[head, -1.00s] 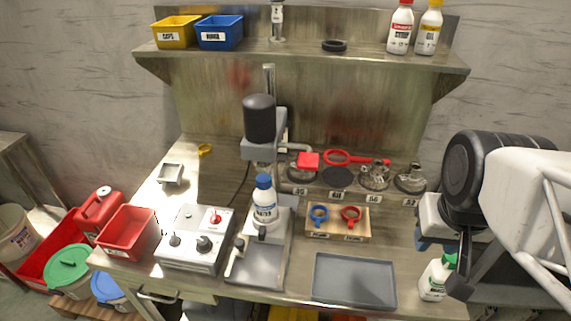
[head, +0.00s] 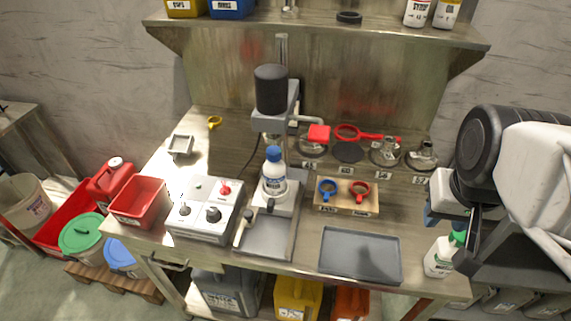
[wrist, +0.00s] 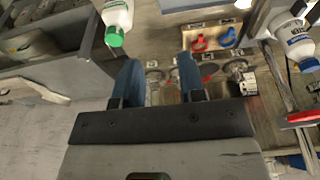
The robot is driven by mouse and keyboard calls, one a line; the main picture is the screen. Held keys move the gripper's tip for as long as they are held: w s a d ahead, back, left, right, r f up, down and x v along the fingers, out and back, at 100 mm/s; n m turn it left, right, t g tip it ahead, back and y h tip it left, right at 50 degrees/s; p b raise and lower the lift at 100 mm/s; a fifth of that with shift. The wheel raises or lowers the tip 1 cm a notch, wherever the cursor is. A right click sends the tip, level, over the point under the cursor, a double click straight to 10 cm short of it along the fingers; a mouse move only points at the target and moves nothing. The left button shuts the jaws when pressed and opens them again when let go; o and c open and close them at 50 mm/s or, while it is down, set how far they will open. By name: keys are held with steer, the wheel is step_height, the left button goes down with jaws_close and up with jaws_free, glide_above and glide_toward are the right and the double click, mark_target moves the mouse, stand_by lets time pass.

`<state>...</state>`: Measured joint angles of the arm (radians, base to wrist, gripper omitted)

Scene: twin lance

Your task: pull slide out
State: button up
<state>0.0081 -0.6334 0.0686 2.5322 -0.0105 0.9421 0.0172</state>
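The slide seems to be the flat grey plate (head: 267,237) at the base of the drill-press-like machine (head: 271,90). I cannot tell for sure which part moves. A white bottle with a blue cap (head: 274,180) stands upright on the machine's base behind the plate, with a small dark knob (head: 270,204) in front of it. The bottle also shows in the wrist view (wrist: 296,40). My gripper (wrist: 159,80) is open and empty, its two blue fingers apart. In the head view it is at the right, far from the machine and partly hidden by my arm.
A white bottle with a green cap (head: 438,257) stands close to my gripper. A grey tray (head: 360,255) and a wooden holder with blue and red rings (head: 346,197) lie between gripper and machine. A control box (head: 205,208) stands left of the plate.

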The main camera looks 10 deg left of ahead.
steer(key=shift+o, duration=0.3)
steer(key=shift+o, duration=1.1)
steer(key=w+a+r+n+t, duration=0.1)
steer(key=w+a+r+n, duration=0.2)
steer(key=a, duration=0.6)
steer(key=w+a+r+n+y, duration=0.1)
steer(key=w+a+n, duration=0.1)
steer(key=a+n, duration=0.5)
steer(key=w+a+r+n+t, duration=0.1)
steer(key=w+a+r+n, duration=0.15)
steer(key=a, duration=0.85)
steer(key=a+f+m+g, duration=0.1)
steer(key=a+f, duration=0.2)
steer(key=f, duration=0.3)
steer(key=w+a+f+m+g, duration=0.1)
steer(key=a+f+g, duration=0.1)
steer(key=f, duration=0.3)
steer(key=w+a+f+m+g, duration=0.1)
steer(key=a+f, duration=0.3)
steer(key=f, duration=0.2)
steer(key=shift+a+f+h, duration=0.25)
steer(key=shift+f+h, duration=0.05)
steer(key=shift+h, duration=0.1)
steer(key=shift+a+f+g, duration=0.2)
steer(key=shift+f+g, duration=0.1)
steer(key=shift+f, duration=0.25)
steer(key=shift+f, duration=0.15)
